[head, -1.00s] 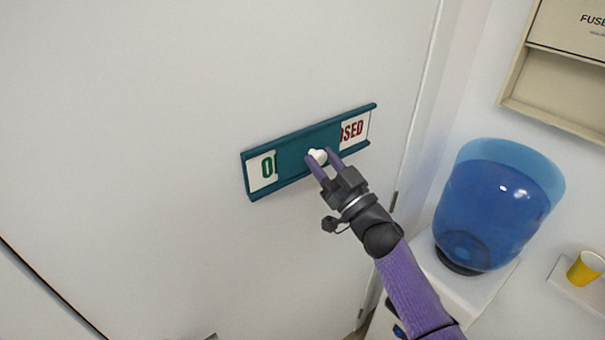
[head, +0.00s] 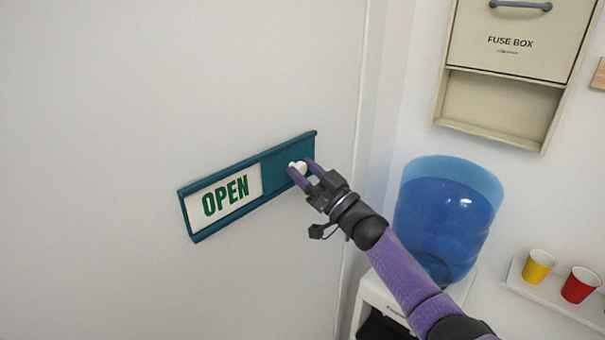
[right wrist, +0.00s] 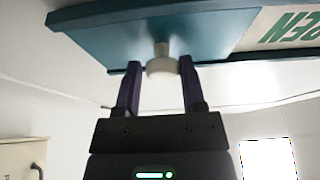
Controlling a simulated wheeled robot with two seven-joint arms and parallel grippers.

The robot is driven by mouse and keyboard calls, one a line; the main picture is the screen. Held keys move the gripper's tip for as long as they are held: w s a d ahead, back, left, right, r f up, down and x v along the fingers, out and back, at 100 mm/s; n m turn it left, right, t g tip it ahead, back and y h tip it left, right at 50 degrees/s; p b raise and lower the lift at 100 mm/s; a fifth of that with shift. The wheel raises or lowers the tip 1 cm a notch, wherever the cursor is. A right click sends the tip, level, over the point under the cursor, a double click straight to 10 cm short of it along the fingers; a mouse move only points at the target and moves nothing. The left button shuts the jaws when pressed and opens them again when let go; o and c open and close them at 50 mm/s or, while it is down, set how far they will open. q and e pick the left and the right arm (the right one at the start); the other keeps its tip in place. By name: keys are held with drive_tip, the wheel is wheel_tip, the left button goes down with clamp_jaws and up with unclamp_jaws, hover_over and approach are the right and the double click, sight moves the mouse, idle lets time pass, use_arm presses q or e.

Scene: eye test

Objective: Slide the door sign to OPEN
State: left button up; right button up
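The door sign is a teal frame (head: 196,238) on a pale door, tilted up to the right in the head view. Its left half shows the whole green word OPEN (head: 226,196). The teal slide (head: 277,173) covers the right half and hides the other word. A white knob (head: 297,166) stands out from the slide; it also shows in the right wrist view (right wrist: 162,66). My right gripper (head: 301,169) has its purple fingers on both sides of the knob. The finger nearer OPEN looks against it, with a narrow gap at the other finger. My left gripper is out of view.
Right of the door are a blue water bottle (head: 446,215) on a white stand, a beige fuse box (head: 512,60) above, and a shelf (head: 560,299) with a yellow cup (head: 538,266) and a red cup (head: 580,285). The door around the sign is clear.

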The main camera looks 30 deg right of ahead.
drive_tip(key=o, duration=0.3)
drive_tip(key=shift+w+d, duration=0.1)
drive_tip(key=shift+d, duration=0.1)
drive_tip(key=shift+a, duration=0.1)
drive_tip(key=shift+f, duration=0.1)
drive_tip(key=b+v, duration=0.1)
drive_tip(key=v, duration=0.9)
drive_tip(key=shift+b, duration=0.35)
